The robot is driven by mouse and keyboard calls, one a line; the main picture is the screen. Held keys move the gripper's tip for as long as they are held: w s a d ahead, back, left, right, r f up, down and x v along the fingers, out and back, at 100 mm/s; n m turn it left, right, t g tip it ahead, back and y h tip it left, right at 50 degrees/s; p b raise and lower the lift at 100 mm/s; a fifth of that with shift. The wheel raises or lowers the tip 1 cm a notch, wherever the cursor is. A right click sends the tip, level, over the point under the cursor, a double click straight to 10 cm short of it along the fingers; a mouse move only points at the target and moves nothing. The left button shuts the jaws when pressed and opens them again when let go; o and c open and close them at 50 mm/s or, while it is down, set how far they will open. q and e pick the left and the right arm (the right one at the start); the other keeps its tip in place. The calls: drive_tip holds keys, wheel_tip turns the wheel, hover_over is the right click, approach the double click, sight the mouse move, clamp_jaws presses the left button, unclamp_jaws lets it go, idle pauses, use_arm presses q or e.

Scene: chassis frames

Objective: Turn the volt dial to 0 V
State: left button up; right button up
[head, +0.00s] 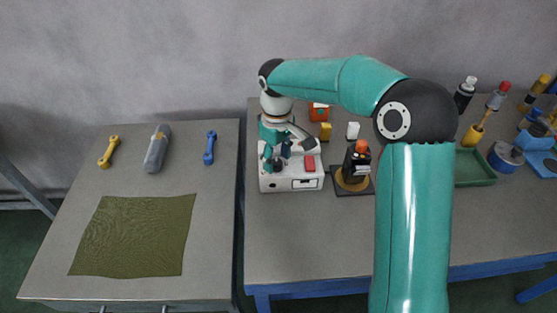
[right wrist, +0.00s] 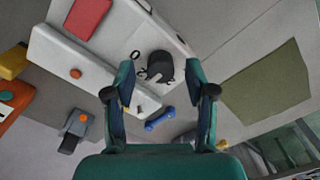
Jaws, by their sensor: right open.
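The white volt box (head: 292,184) stands near the left edge of the right-hand bench, with a red patch (head: 308,163) on top. The black volt dial (right wrist: 160,64) is on its pale top, with small dark marks beside it, one like a 0. A grey bar on the dial points to the lower left in the right wrist view. My right gripper (head: 273,150) is over the box's left part. In the right wrist view its two fingers (right wrist: 160,78) are spread, with the dial between their tips; I cannot tell whether they touch it. My left gripper is out of view.
A dark stand with an orange top (head: 357,172) is right of the box. Orange and yellow blocks (head: 325,131) lie behind it. A green tray (head: 474,168) is farther right. The left table holds wrenches, a grey bottle (head: 156,149) and a green cloth (head: 135,236).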

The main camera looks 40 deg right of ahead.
drive_tip(key=shift+f, duration=0.75)
drive_tip(key=shift+s, duration=0.1)
clamp_jaws()
drive_tip(key=shift+d, duration=0.1)
